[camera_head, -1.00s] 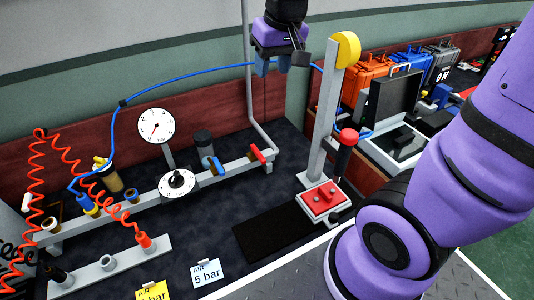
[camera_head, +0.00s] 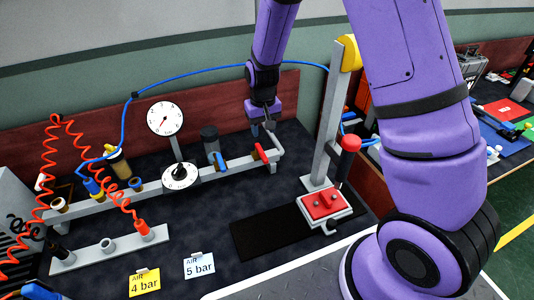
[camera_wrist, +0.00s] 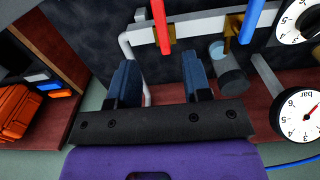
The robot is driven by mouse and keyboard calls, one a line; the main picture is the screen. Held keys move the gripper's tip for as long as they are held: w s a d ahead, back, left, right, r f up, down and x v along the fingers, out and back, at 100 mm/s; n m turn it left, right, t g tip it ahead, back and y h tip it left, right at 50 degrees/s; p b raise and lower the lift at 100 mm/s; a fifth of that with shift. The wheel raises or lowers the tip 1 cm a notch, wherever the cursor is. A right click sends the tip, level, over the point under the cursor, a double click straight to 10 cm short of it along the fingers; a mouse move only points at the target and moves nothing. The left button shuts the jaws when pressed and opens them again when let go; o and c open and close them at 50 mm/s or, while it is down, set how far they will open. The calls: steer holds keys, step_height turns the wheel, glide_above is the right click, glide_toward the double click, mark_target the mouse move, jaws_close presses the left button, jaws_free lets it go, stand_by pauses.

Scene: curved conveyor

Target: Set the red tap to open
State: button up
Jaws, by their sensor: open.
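The red tap (camera_head: 260,153) sits near the right end of the grey pipe rail (camera_head: 232,166) in the head view. Its red lever (camera_wrist: 161,25) shows at the top of the wrist view, lying across the rail. My gripper (camera_head: 264,120) is just behind and above the red tap in the head view. In the wrist view my gripper (camera_wrist: 160,76) has its two dark blue fingers spread, with nothing between them. The red lever lies beyond the fingertips, roughly in line with the gap, and looks apart from them.
A blue tap (camera_head: 217,160) is left of the red one on the same rail. A grey post (camera_head: 324,120) with a red-knobbed lever (camera_head: 350,144) rises to the right. A blue hose (camera_head: 200,73) arches behind.

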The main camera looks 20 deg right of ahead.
mark_target(263, 155)
step_height(263, 155, down, 11)
steer(key=shift+r, duration=0.1)
stand_by(0.4)
jaws_close()
